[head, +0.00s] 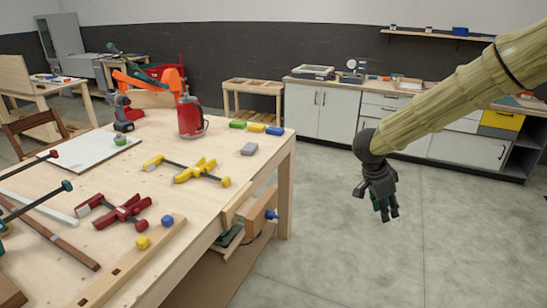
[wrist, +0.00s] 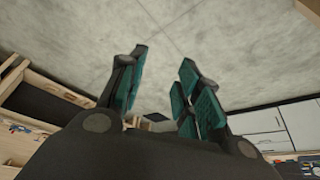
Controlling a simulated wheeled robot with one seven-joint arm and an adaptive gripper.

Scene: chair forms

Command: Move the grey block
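The grey block (head: 249,149) lies on the wooden workbench (head: 222,163) near its far right corner, in front of the yellow and blue blocks. My gripper (head: 381,208) hangs over the floor to the right of the bench, well apart from the block, pointing down. I cannot make out the grey block in the wrist view.
Green (head: 237,124), yellow (head: 256,127) and blue (head: 275,131) blocks stand in a row behind the grey block. A red kettle-like can (head: 190,116), a drill (head: 125,112) and several clamps are on the bench. White cabinets (head: 335,108) line the back wall. The floor around my gripper is clear.

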